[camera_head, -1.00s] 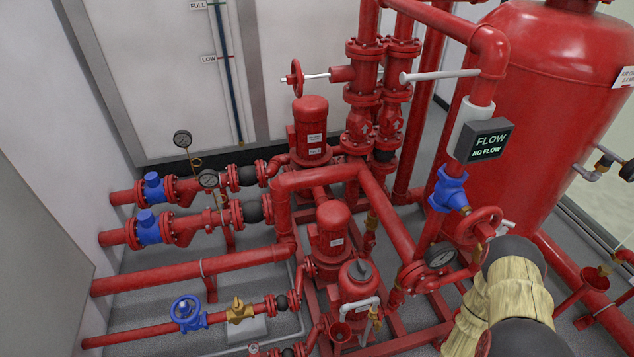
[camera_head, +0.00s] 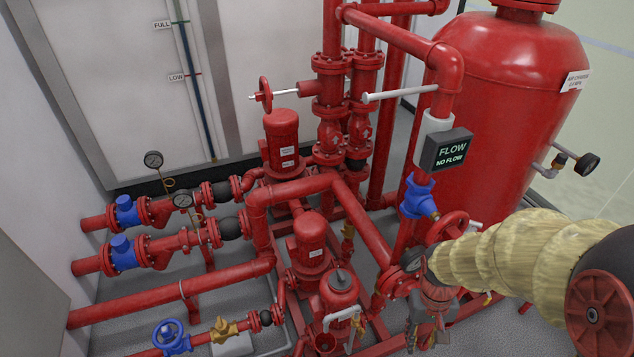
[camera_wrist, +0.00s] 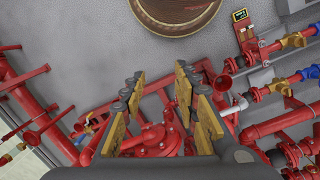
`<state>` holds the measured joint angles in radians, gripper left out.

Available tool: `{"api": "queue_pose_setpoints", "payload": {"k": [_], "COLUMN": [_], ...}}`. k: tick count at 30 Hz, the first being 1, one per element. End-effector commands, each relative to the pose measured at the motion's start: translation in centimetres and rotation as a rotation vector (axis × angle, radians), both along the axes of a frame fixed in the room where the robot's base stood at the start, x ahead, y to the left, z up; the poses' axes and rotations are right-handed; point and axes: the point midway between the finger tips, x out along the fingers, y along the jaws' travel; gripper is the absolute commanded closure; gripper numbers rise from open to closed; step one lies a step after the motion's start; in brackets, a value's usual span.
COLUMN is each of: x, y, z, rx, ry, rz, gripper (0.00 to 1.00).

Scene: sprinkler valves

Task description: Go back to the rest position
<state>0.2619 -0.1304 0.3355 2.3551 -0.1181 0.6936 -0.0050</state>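My arm, in a tan ribbed sleeve, reaches in from the right edge of the head view. My gripper (camera_head: 428,335) points down at the lower right, in front of red pipework and below a red handwheel (camera_head: 447,228). In the wrist view my gripper (camera_wrist: 159,88) has its two yellow-padded fingers spread wide apart. Nothing is held between them. A red flanged part (camera_wrist: 155,140) shows beyond the gap, and I see no finger closed on it.
A large red tank (camera_head: 510,100) stands at the back right. A FLOW / NO FLOW sign (camera_head: 447,150) hangs on a pipe above a blue fitting (camera_head: 418,199). Red pumps (camera_head: 283,140) and a blue handwheel valve (camera_head: 171,338) crowd the left and middle. Grey floor (camera_wrist: 75,55) is open.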

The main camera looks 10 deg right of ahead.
Motion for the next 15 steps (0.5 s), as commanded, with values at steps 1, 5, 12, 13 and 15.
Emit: {"api": "queue_pose_setpoints", "payload": {"k": [1, 5, 12, 13, 15], "x": [0.1, -0.4, -0.6, -0.5, -0.5], "y": [0.8, 3.0, 6.5, 6.8, 7.5], "z": [2.9, 8.7, 18.7, 19.9, 22.5], "rx": [-0.001, 0.007, 0.015, 0.014, 0.011], "ry": [-0.032, -0.105, -0.349, -0.386, -0.463], "rz": [0.000, 0.006, 0.062, 0.073, 0.098], "gripper": [0.69, 0.69, 0.69, 0.69, 0.69]}}
